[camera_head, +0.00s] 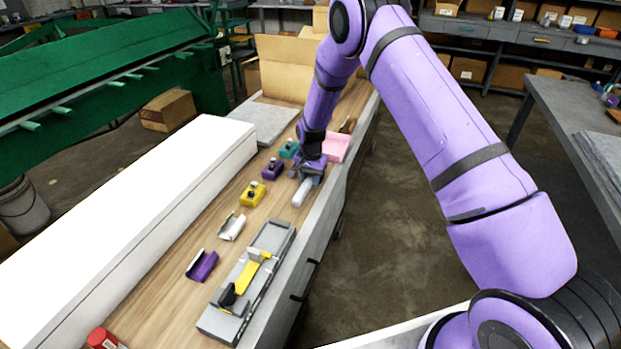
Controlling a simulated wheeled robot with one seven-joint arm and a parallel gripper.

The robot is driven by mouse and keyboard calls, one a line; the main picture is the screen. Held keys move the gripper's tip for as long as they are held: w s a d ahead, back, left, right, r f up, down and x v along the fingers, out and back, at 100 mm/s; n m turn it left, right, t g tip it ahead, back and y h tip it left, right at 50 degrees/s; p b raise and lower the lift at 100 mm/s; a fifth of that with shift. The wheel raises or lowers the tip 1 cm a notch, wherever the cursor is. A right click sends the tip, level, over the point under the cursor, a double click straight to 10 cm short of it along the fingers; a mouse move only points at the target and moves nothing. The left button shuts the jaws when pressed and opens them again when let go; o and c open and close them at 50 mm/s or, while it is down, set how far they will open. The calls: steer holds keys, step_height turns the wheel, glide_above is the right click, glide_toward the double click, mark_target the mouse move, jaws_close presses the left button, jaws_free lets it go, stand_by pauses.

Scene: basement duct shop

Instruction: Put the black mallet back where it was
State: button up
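A tool with a black head and a yellow handle (246,276), which may be the black mallet, lies on a long grey tray or block (213,322) near the front of the wooden workbench (150,310). My gripper (306,177) is low over the bench's right side, well beyond this tool. A pale grey cylinder-like piece (301,193) sits right at my fingertips. I cannot tell whether the fingers are closed on it or only beside it. The fingers are small and partly hidden by my wrist.
A pink tray (338,146) is just behind my gripper. Teal, purple and yellow blocks (251,194) stand in a row to its left. A white holder (231,227) and a purple holder (202,265) lie nearer. A long white box (140,215) lines the bench's left side.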

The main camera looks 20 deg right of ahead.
steer(key=o, duration=0.3)
step_height(320, 180, up, 13)
step_height(320, 180, up, 15)
steer(key=n+t, duration=0.1)
steer(key=n, duration=0.1)
glide_above(311, 176)
steer(key=s+d, duration=0.3)
steer(key=s, duration=0.3)
steer(key=s+d+r+n+t, duration=0.1)
steer(key=s+d+r+t, duration=0.15)
steer(key=s+r, duration=0.9)
steer(key=s+d+r+n+t, duration=0.1)
steer(key=s+d+r+n, duration=0.1)
steer(key=s, duration=1.1)
steer(key=s+d+r+n+t, duration=0.1)
steer(key=s+d+r+n, duration=0.1)
steer(key=s, duration=1.2)
steer(key=shift+r, duration=0.7)
